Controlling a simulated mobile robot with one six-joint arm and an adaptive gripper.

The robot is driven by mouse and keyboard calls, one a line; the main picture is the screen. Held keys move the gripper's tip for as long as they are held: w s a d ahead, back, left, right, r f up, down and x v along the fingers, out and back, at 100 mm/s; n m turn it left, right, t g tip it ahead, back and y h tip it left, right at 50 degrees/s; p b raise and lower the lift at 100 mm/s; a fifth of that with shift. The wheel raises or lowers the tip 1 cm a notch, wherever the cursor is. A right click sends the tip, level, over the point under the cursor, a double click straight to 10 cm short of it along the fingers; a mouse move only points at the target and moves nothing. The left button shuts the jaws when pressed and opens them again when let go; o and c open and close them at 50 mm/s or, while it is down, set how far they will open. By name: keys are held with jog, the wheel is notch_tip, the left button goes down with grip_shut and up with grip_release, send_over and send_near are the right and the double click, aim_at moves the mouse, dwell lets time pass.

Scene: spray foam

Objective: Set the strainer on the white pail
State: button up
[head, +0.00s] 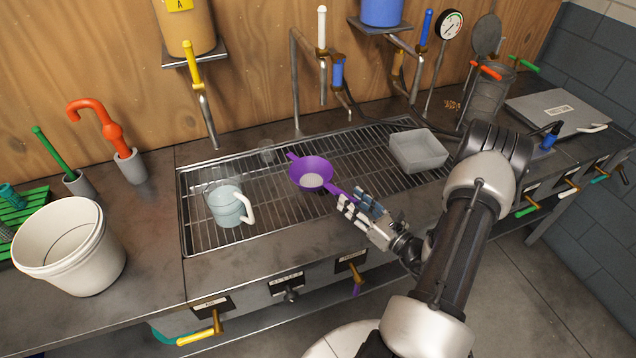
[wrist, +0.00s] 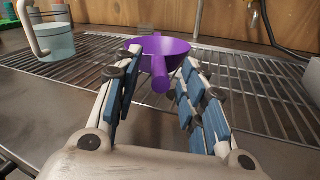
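The purple strainer (head: 311,173) rests on the metal grating, its handle pointing toward my gripper. It also shows in the wrist view (wrist: 164,47), with the handle end facing the camera. My gripper (head: 355,203) is at the handle, low over the front edge of the grating. In the wrist view my gripper (wrist: 160,78) has its two blue-padded fingers spread, one on each side of the handle, with gaps visible. The white pail (head: 95,265) stands upright on the counter at the far left, its top open.
A light blue pitcher (head: 226,207) stands on the grating (head: 345,150) between strainer and pail. A translucent square tub (head: 419,153) sits to the right. Taps hang above the back. An orange-handled tool (head: 100,122) and a green rack (head: 14,208) are near the pail.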

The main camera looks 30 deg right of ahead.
jog(key=shift+w+a, duration=0.15)
jog(key=shift+w, duration=0.9)
jog(key=shift+c, duration=0.2)
grip_shut()
